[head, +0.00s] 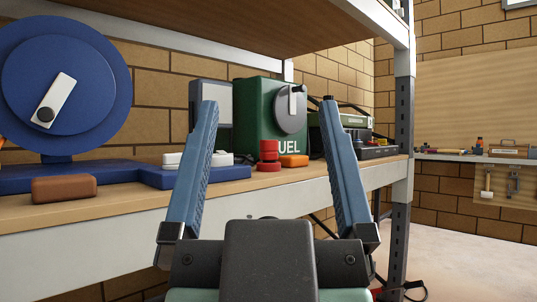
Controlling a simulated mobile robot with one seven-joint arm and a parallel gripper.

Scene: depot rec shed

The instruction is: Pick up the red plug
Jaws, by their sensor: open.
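My gripper (268,104) is open and empty. Its two blue fingers point forward, one on each side of the plug in the picture. The plug shows between them, beyond my gripper's dark body, and nothing touches it that I can see. How far the fingertips are from it is hard to tell.
White pieces (198,160) and a grey box (214,95) are to the left. A blue reel (66,85) and brown block (64,189) stand far left. An upper shelf (230,22) hangs overhead; a metal post (402,150) stands right.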

